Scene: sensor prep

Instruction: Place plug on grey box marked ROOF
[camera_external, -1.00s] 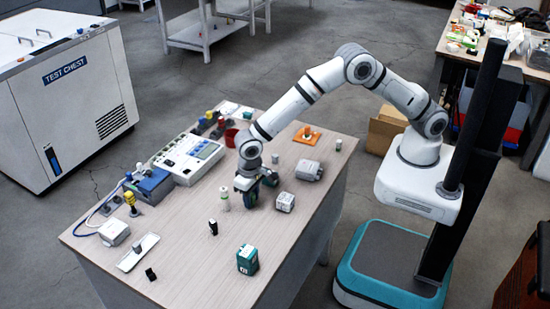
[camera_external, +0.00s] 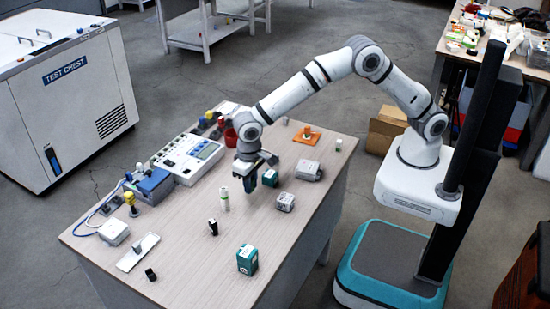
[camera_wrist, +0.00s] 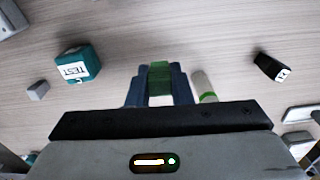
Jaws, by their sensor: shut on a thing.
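My gripper (camera_external: 249,186) hangs above the table near its middle and is shut on a small green thing, which I take for the plug. In the wrist view the plug (camera_wrist: 160,78) sits between the dark fingers; its lower part is hard to make out. Grey boxes stand on the table: one (camera_external: 308,171) right of my gripper, another (camera_external: 285,202) nearer the front, and a pale one (camera_external: 113,232) at the far left. The lettering on them is too small to read, so I cannot tell which says ROOF.
A white cylinder with a green band (camera_external: 224,199) stands close left of my gripper. A black piece (camera_external: 212,227) and a teal box (camera_external: 247,260) stand nearer the front. A teal box marked TEST shows in the wrist view (camera_wrist: 77,65). An instrument panel (camera_external: 188,158) lies behind.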

